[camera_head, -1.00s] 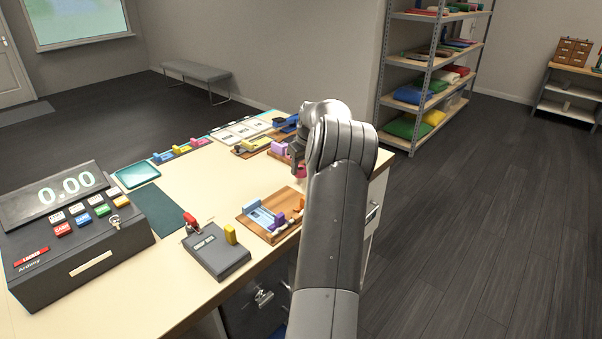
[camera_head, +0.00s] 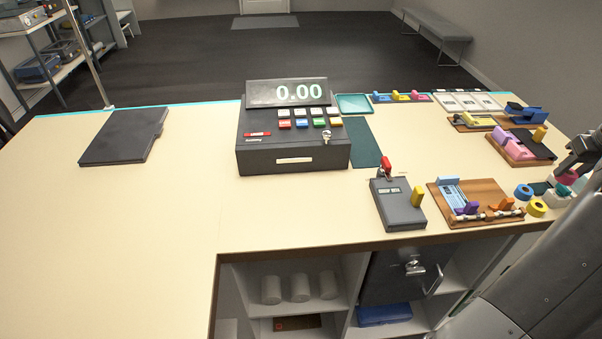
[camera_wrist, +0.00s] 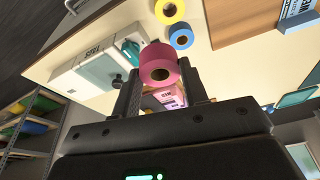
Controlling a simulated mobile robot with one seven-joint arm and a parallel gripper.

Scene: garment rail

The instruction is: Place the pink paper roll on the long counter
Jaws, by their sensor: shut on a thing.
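The pink paper roll (camera_wrist: 158,62) is between the two fingers of my gripper (camera_wrist: 160,70) in the wrist view, its round end with a dark core facing the camera. My gripper is shut on it. In the head view my gripper (camera_head: 572,168) is at the right edge, over the right end of the long counter (camera_head: 120,210), and the pink roll (camera_head: 567,177) shows only in part there. The counter has a cream top. I cannot tell whether the roll touches the counter.
Blue (camera_head: 524,191) and yellow (camera_head: 537,208) rolls stand close to my gripper. A cash register (camera_head: 292,140), a grey card device (camera_head: 398,205) and wooden trays (camera_head: 475,203) occupy the counter's middle and right. A dark flat slab (camera_head: 125,137) lies at left. The front left counter is clear.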

